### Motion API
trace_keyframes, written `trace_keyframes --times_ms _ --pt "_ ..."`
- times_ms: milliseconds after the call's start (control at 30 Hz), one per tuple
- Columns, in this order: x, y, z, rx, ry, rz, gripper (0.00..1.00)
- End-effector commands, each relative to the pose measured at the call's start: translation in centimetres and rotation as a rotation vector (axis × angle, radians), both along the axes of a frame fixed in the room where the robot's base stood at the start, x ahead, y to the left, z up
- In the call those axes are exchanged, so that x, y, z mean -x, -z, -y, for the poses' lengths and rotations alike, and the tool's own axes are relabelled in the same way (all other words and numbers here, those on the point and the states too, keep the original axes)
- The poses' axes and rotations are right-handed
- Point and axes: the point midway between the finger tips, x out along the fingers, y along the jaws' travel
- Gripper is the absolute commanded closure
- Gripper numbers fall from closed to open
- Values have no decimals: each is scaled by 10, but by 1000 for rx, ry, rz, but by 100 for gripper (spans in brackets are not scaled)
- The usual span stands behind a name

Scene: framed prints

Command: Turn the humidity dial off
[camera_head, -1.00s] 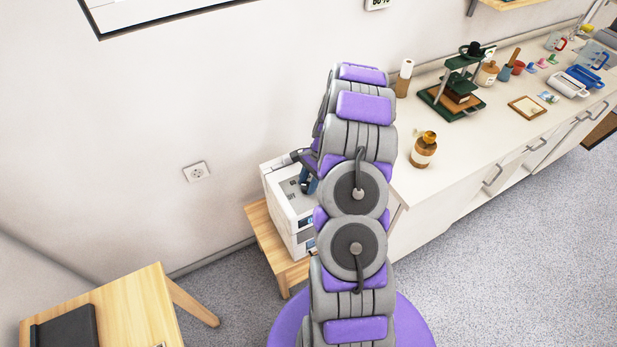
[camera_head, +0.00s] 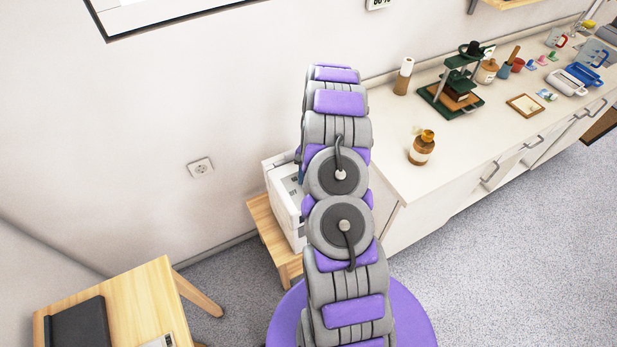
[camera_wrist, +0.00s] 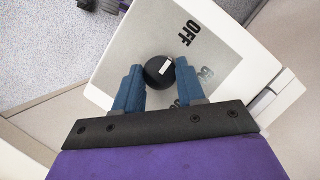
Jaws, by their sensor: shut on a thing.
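The humidity dial is a round black knob (camera_wrist: 159,71) with a white mark, on the top panel of a white device (camera_wrist: 232,20). The word "OFF" is printed on the grey panel beside it, and other lettering lies in the knob's reflection or shadow. My gripper (camera_wrist: 158,75) has its blue fingers on either side of the knob and is shut on it. In the head view the white device (camera_head: 283,190) stands on a small wooden stand (camera_head: 270,232), mostly behind my arm. The knob and gripper tips are hidden there.
A wooden table (camera_head: 120,300) stands at the lower left. A wall socket (camera_head: 201,168) is left of the device.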

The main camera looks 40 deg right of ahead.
Motion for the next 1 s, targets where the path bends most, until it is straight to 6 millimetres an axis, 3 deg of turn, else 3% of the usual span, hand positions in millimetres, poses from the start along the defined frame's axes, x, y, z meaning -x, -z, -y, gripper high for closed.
trace_keyframes --times_ms 400,433,600,700,1000 --pt "-2 -1 1 4 -8 7 91" --pt "-2 -1 1 4 -8 7 60" --pt "-1 -1 1 2 -9 4 44" --pt "-1 -1 0 1 -8 3 36" --pt "-1 -5 1 2 -8 3 36"
